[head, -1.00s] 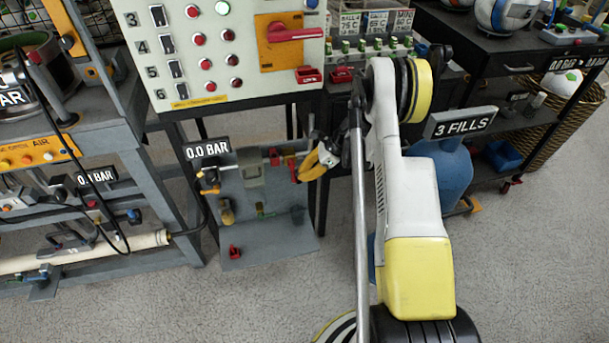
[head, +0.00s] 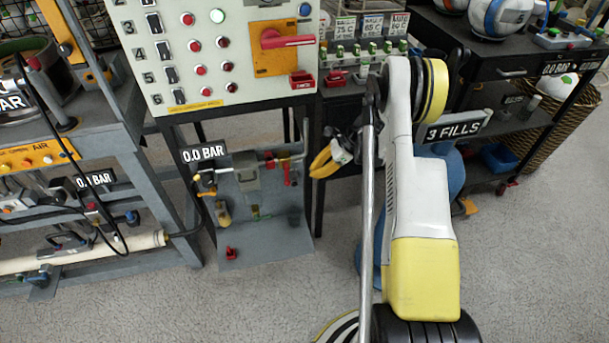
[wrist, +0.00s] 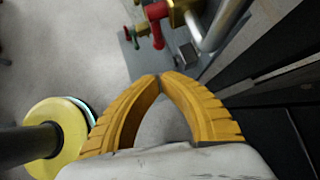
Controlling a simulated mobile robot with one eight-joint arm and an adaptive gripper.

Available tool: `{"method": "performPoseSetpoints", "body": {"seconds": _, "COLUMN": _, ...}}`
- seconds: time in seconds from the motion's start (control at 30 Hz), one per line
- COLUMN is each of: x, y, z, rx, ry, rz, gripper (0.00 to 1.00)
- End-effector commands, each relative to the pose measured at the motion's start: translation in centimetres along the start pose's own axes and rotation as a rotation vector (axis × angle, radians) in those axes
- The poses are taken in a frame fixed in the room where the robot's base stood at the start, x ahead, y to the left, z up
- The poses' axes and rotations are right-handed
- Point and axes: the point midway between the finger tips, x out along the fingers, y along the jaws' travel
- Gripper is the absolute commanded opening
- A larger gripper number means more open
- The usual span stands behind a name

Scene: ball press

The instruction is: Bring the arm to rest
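My arm (head: 420,180), white and yellow, stretches forward in the right half of the head view. My gripper (head: 318,170) has yellow fingers and hangs just right of the grey valve panel (head: 285,245), near a dark post. In the wrist view the two curved yellow fingers of my gripper (wrist: 161,75) meet at their tips, with an empty gap behind the tips. Nothing is held. A red-handled valve (wrist: 157,25) on brass and grey piping lies beyond the fingertips, apart from them.
A control panel (head: 215,55) with switches and a red-handled isolator stands above the valve panel. A grey air bench (head: 125,130) is at left. A black shelf cart (head: 540,50) with balls stands at right, near a blue cylinder (head: 455,170). The front floor is mostly clear.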

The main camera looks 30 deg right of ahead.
Motion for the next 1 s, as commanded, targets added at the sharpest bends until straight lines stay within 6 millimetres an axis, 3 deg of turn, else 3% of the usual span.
{"method": "performPoseSetpoints", "body": {"seconds": 0.03, "x": -1.6, "y": 0.0, "z": 0.1, "rx": 0.003, "ry": 0.000, "rz": -0.001, "gripper": 0.00}}
{"method": "performPoseSetpoints", "body": {"seconds": 0.2, "x": -4.3, "y": -0.1, "z": -0.3, "rx": 0.002, "ry": 0.001, "rz": -0.001, "gripper": 0.00}}
{"method": "performPoseSetpoints", "body": {"seconds": 0.53, "x": -5.5, "y": -0.1, "z": -0.6, "rx": -0.001, "ry": 0.000, "rz": 0.001, "gripper": 0.00}}
{"method": "performPoseSetpoints", "body": {"seconds": 0.63, "x": -5.9, "y": -0.1, "z": 0.2, "rx": -0.023, "ry": 0.009, "rz": -0.001, "gripper": 0.00}}
{"method": "performPoseSetpoints", "body": {"seconds": 0.77, "x": -7.8, "y": 0.0, "z": 4.1, "rx": -0.134, "ry": 0.053, "rz": -0.009, "gripper": 0.00}}
{"method": "performPoseSetpoints", "body": {"seconds": 1.0, "x": -13.3, "y": 3.2, "z": 15.1, "rx": -0.521, "ry": 0.200, "rz": -0.025, "gripper": 0.00}}
